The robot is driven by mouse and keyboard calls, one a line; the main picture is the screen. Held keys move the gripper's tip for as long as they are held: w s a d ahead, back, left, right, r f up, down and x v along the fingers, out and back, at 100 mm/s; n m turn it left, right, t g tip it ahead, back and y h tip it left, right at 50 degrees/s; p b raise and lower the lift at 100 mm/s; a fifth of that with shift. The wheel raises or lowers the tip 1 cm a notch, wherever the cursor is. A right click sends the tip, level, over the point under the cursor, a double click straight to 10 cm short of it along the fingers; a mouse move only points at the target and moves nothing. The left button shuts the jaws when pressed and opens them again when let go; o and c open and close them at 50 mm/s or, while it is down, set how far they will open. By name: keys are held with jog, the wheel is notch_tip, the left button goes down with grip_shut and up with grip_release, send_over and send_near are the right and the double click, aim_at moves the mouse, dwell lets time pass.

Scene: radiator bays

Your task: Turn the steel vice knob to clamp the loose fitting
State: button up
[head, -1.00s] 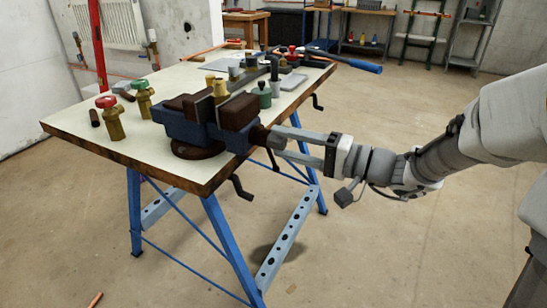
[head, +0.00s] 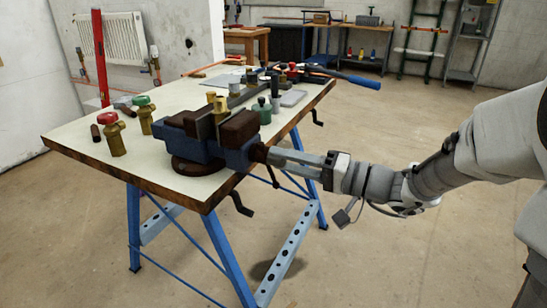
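The blue vice (head: 190,143) with dark brown jaws is mounted on the near corner of the workbench. A brass fitting (head: 220,103) stands between its jaws; whether they press on it is unclear. The dark vice knob (head: 258,152) sticks out at the vice's right end, with a thin dark bar hanging beside it. My gripper (head: 269,157) comes in from the right, level with the knob. Its two long grey fingers lie close together with a narrow gap, and their tips are at the knob and look shut on it. The tips partly hide the knob's end.
The workbench (head: 75,141) carries brass valves with a red (head: 107,118) and a green (head: 142,101) handle at left. A green pot (head: 263,114) and other tools stand behind the vice. A blue-handled tool (head: 361,81) overhangs the far right. Floor at right is clear.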

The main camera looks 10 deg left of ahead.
grip_shut()
